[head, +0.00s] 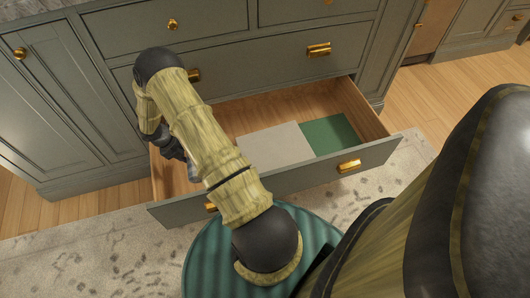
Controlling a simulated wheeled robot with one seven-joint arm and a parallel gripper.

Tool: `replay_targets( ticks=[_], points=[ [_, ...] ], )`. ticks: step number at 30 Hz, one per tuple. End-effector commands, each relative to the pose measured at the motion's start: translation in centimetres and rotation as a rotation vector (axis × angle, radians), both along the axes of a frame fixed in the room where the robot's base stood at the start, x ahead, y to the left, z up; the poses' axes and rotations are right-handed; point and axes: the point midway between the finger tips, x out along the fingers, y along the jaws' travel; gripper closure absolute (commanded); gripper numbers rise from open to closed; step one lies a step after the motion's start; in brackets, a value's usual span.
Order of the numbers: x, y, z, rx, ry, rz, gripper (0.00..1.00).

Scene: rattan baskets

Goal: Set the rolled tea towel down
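My gripper (180,156) is at the left end of an open drawer (372,153), pointing down into it. My own arm covers much of it, so its fingers and whatever may be between them cannot be made out. A small pale patch (193,173) shows just below the gripper; it may be part of the rolled tea towel, but I cannot tell. No rolled towel is clearly visible elsewhere.
A flat beige piece (274,147) and a flat green piece (330,135) lie side by side in the drawer's middle and right. Bare wooden drawer floor shows behind them. The drawer front (300,182) with brass handles stands out over a patterned rug (90,247).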

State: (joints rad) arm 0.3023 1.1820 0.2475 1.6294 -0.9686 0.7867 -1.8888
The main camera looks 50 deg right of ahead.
Motion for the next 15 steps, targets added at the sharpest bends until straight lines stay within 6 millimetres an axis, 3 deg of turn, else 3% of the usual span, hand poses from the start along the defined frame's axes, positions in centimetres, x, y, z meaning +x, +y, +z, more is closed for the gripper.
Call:
replay_targets(
  ticks=[1,3,15],
  points=[
    [0.3,-0.4,-1.9,0.0,-0.002,0.045,0.68],
    [0.7,-0.9,-2.6,0.0,-0.002,0.098,0.68],
    [1.1,-1.4,-2.8,-0.001,-0.001,0.159,0.68]
  ],
)
